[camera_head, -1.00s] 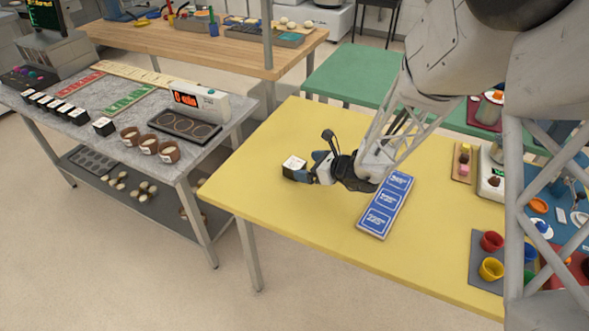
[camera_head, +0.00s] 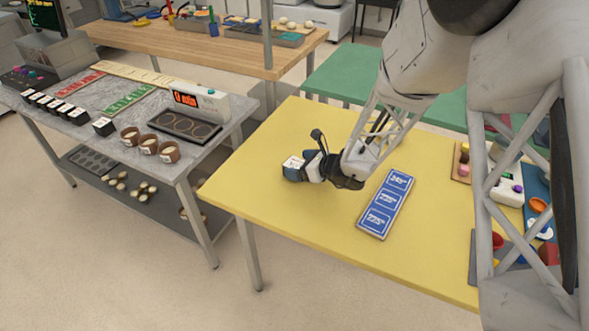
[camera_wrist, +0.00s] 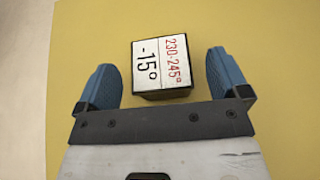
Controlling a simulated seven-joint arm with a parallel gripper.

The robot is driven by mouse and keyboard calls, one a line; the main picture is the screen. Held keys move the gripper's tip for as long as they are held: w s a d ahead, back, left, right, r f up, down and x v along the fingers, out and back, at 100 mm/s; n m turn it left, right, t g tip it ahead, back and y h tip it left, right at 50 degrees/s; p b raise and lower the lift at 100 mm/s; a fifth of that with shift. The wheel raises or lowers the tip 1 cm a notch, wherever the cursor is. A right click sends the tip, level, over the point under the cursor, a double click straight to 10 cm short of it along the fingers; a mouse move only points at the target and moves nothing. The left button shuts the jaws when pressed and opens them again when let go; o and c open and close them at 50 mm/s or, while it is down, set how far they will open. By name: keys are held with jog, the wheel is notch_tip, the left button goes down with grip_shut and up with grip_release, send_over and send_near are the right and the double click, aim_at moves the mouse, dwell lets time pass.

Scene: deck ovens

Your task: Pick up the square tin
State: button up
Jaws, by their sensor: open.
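The square tin (camera_wrist: 161,66) is a small dark box with a white top label reading "-15°" in black and "230-245°" in red. It sits on the yellow table near its left end, and in the head view (camera_head: 292,163) my gripper partly covers it. My gripper (camera_wrist: 162,75) is open, with one blue finger on each side of the tin. The tin lies between the fingers, with a visible gap on both sides in the wrist view. It is turned slightly relative to the fingers.
A blue-labelled board (camera_head: 385,205) lies on the yellow table (camera_head: 300,235), right of my gripper. The grey counter (camera_head: 85,108) at left holds several similar dark tins and three brown cups. The yellow table's left edge is close to the tin.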

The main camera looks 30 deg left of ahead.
aim_at(294, 163)
jog(key=shift+x, duration=1.15)
jog(key=shift+c, duration=0.4)
jog(key=c, duration=1)
jog(key=shift+r, duration=0.15)
jog(key=shift+c, duration=0.2)
jog(key=shift+r, duration=1.6)
jog(key=s+d, duration=0.3)
jog(key=s, duration=0.1)
jog(key=s+d+r, duration=0.1)
jog(key=s+d, duration=0.6)
jog(key=s, duration=0.1)
jog(key=shift+s+d+r, duration=0.1)
jog(key=shift+d+r, duration=0.05)
jog(key=shift+r, duration=0.1)
